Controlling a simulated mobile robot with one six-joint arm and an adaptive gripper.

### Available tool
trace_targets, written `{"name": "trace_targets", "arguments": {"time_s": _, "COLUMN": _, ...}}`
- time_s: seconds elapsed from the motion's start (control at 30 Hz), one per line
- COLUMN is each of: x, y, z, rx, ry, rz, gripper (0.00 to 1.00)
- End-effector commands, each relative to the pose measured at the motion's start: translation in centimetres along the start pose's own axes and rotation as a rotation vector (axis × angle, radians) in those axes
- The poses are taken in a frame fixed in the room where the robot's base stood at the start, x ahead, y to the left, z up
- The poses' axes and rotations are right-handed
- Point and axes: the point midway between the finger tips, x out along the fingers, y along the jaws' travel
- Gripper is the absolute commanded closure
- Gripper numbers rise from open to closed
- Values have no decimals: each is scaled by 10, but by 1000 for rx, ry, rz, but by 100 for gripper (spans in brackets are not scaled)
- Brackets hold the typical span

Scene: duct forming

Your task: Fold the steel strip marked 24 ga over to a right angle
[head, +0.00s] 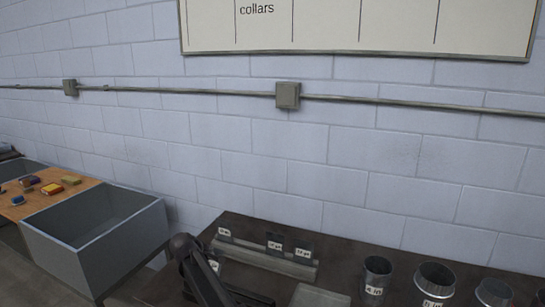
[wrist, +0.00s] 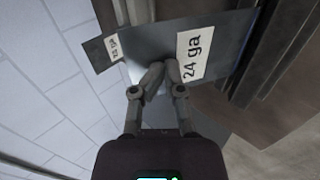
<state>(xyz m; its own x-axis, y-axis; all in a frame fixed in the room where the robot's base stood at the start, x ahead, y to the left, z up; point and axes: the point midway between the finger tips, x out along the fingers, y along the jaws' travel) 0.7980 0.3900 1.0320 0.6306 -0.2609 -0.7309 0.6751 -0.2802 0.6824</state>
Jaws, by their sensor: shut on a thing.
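In the wrist view the dark grey steel strip marked 24 ga (wrist: 228,38) lies across the fingers, its white label facing the camera. My gripper (wrist: 161,72) is shut on this strip at its edge, left of the label. The fingertips hide part of the strip, and I cannot tell its bend angle. A second labelled strip (wrist: 93,55) shows behind it at the left; its marking is small. In the head view, several small labelled strips stand along a grey metal bar (head: 262,260) on the dark bench. My arm covers part of that row, and the fingertips cannot be made out there.
Several round metal collars, including a labelled one (head: 435,281), stand on the dark bench (head: 350,250) right of the bar. A grey open bin (head: 95,235) and a wooden table (head: 35,200) with small coloured items are at the left. A block wall stands close behind.

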Motion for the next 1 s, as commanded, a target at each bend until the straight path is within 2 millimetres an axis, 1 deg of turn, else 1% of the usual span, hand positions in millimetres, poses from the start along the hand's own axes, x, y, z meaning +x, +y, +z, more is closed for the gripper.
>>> {"name": "trace_targets", "arguments": {"time_s": 0.03, "x": 5, "y": 5, "z": -1, "rx": 2, "ry": 0, "rz": 7, "gripper": 100}}
{"name": "trace_targets", "arguments": {"time_s": 0.2, "x": 10, "y": 7, "z": -1, "rx": 2, "ry": 0, "rz": 8, "gripper": 100}}
{"name": "trace_targets", "arguments": {"time_s": 0.67, "x": 11, "y": 9, "z": -1, "rx": 1, "ry": 0, "rz": 9, "gripper": 100}}
{"name": "trace_targets", "arguments": {"time_s": 1.0, "x": 20, "y": 11, "z": 0, "rx": 1, "ry": -1, "rz": 9, "gripper": 100}}
